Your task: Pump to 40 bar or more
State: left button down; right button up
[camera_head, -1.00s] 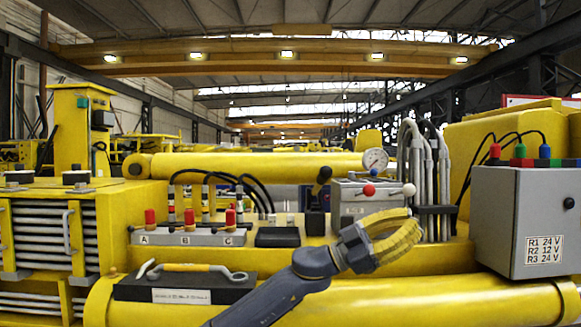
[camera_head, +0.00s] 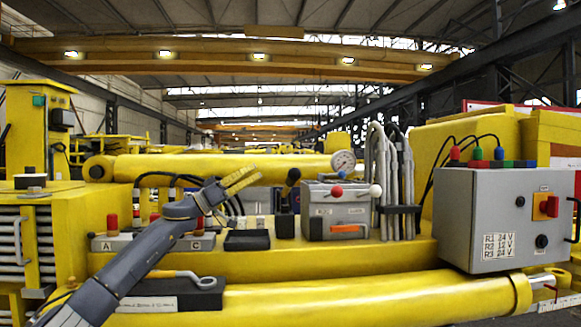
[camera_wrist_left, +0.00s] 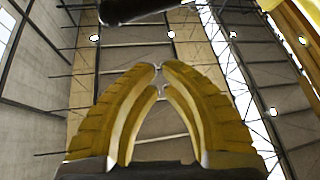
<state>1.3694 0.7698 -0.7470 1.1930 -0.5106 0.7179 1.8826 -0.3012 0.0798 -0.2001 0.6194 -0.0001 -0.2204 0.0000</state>
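The pump unit (camera_head: 318,218) is a grey box with a red knob (camera_head: 337,191), a white knob (camera_head: 375,191) and an orange handle (camera_head: 345,229). A round white pressure gauge (camera_head: 344,161) stands above it; its reading is too small to tell. A black-knobbed lever (camera_head: 293,178) stands upright just left of the box. My left gripper (camera_head: 256,173) is left of the lever in the picture, apart from it, pointing up and right. In the left wrist view its yellow fingers (camera_wrist_left: 160,68) arch together with tips almost meeting and nothing between them. My right gripper is out of view.
A valve block labelled A and C (camera_head: 205,242) with red-topped levers is partly behind my left arm. Grey hoses (camera_head: 397,180) rise right of the pump. A grey control box (camera_head: 485,220) stands at right. A yellow cylinder (camera_head: 370,298) crosses the front. A dark rod-like thing (camera_wrist_left: 140,10) tops the wrist view.

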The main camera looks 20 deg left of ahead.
pick_arm(q)
jog(key=shift+s+a+r+n+g+h, duration=0.1)
jog(key=shift+s+r+n+g+h, duration=0.15)
jog(key=shift+r+n, duration=0.35)
notch_tip(320, 180, up, 5)
send_over(288, 186)
jog(key=s+a, duration=0.2)
jog(key=s, duration=0.1)
jog(key=shift+s+d+f, duration=0.1)
jog(key=shift+d+f, duration=0.2)
jog(key=shift+f, duration=0.35)
jog(key=shift+d+f, duration=0.3)
jog(key=shift+f, duration=0.35)
jog(key=shift+s+d+f, duration=0.1)
jog(key=shift+d+f, duration=0.2)
jog(key=shift+f, duration=0.35)
